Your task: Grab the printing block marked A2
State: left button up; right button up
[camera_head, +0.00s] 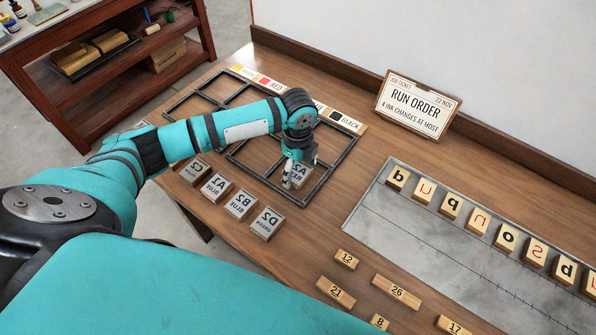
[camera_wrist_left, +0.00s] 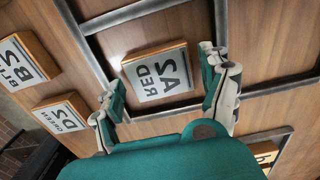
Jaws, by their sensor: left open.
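The block marked A2 RED (camera_head: 301,177) has a pale face with mirrored lettering on a wooden body. It sits inside a compartment of the dark metal frame (camera_head: 335,170) on the wooden table, near the frame's front right. It shows large in the left wrist view (camera_wrist_left: 157,77). My left gripper (camera_head: 294,170) points down over it, partly covering it in the head view. In the left wrist view its fingers (camera_wrist_left: 163,73) are spread, one on each side of the block, with visible gaps. No grip on the block shows. My right gripper is not in view.
Blocks C2 (camera_head: 195,173), A1 (camera_head: 216,188), B2 (camera_head: 240,204) and D2 (camera_head: 267,223) line the table's front edge beside the frame. Numbered wooden pieces (camera_head: 397,291) lie at front right. A grey tray (camera_head: 420,238) with letter blocks is right; a run-order sign (camera_head: 418,104) stands behind.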

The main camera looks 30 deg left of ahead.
pick_arm(q)
jog(key=shift+f, duration=0.3)
jog(key=c, duration=1)
